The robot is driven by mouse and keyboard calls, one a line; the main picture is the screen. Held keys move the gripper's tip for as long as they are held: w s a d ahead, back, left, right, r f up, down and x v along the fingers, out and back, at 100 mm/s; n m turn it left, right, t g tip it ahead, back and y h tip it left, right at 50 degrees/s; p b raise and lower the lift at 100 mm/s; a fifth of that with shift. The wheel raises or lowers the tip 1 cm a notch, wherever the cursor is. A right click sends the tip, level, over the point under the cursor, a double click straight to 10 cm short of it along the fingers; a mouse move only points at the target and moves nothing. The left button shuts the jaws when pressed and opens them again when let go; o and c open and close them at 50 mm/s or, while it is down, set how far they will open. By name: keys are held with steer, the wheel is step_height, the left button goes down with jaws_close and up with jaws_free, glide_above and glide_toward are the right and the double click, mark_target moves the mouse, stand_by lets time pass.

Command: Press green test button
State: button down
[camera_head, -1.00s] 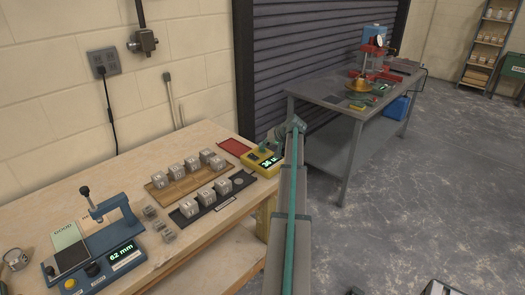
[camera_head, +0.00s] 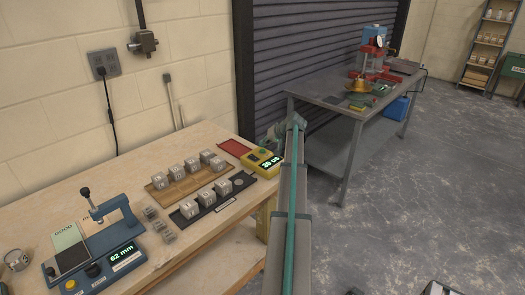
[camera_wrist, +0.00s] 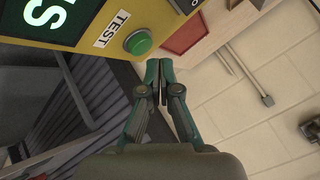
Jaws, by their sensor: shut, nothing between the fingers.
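The green test button (camera_wrist: 138,43) is round and sits on a yellow tester (camera_wrist: 90,30) beside a white "TEST" label (camera_wrist: 112,29) in the wrist view. My gripper (camera_wrist: 159,66) is shut and empty, its two fingertips together. In that view the tips are just below and right of the button, with a small gap in the picture; depth and contact cannot be told. In the head view the yellow tester (camera_head: 253,158) stands at the bench's far right corner with a lit green display (camera_head: 269,163). My gripper is mostly hidden there behind my arm.
A red tray (camera_head: 235,147) lies next to the tester. A wooden tray (camera_head: 164,190) and a black tray (camera_head: 187,217) with marked grey blocks are nearer. A blue gauge (camera_head: 104,265) stands at the left front. A steel table (camera_head: 325,93) stands beyond.

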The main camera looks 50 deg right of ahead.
mark_target(264, 150)
steer(key=shift+r, duration=0.1)
steer(key=shift+r+p, duration=0.9)
steer(key=shift+r, duration=1.5)
